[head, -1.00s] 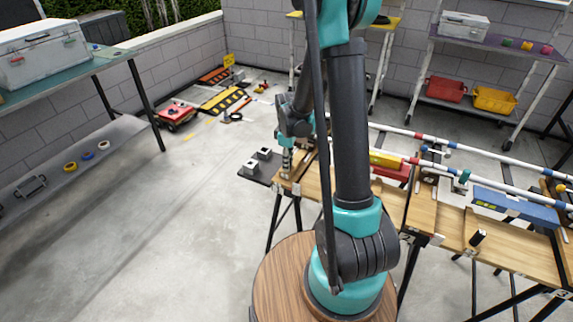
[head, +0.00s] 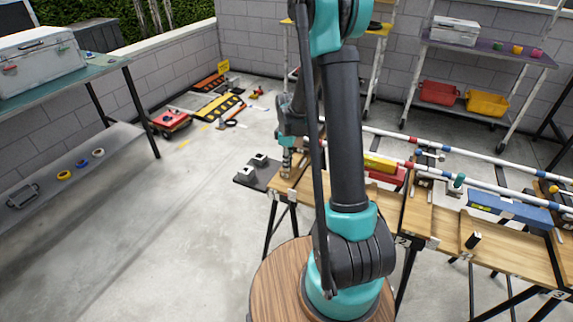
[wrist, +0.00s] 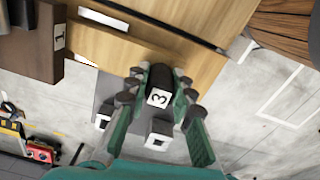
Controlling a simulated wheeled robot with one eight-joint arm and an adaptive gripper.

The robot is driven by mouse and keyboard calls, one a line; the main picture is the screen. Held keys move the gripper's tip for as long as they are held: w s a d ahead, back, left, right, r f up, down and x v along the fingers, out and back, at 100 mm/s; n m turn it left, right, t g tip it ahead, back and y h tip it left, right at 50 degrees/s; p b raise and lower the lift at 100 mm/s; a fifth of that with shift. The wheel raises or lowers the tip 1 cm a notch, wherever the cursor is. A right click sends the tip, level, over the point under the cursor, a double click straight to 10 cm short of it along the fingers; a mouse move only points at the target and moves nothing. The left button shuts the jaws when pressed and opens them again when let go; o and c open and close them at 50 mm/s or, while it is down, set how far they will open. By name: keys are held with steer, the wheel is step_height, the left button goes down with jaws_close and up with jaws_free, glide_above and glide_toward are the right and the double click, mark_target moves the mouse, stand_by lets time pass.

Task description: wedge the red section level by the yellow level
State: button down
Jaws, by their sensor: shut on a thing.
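My gripper (wrist: 160,98) is shut on a dark block (wrist: 161,78) with a white label reading 3. In the head view my gripper (head: 287,165) is at the left end of the wooden bench (head: 295,188); the block is too small to make out there. The yellow level (head: 380,163) lies on the bench to the right of my arm. A red section (head: 386,177) shows just in front of it. My arm covers part of both, so I cannot tell their tilt or whether they touch.
A dark mat (head: 243,179) with pale-topped grey blocks (head: 258,160) lies past the bench's left end.

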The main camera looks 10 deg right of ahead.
mark_target(298, 156)
steer(key=shift+w+d, duration=0.95)
steer(key=shift+w, duration=0.35)
steer(key=shift+w+d, duration=0.9)
steer(key=shift+w, duration=0.4)
steer(key=shift+w+d, duration=0.95)
steer(key=shift+w, duration=0.35)
steer(key=shift+w+d, duration=0.1)
steer(key=shift+w, duration=0.05)
steer(key=c, duration=1.2)
jaws_free()
steer(key=shift+d, duration=0.1)
steer(key=o, duration=0.5)
steer(key=shift+r, duration=0.1)
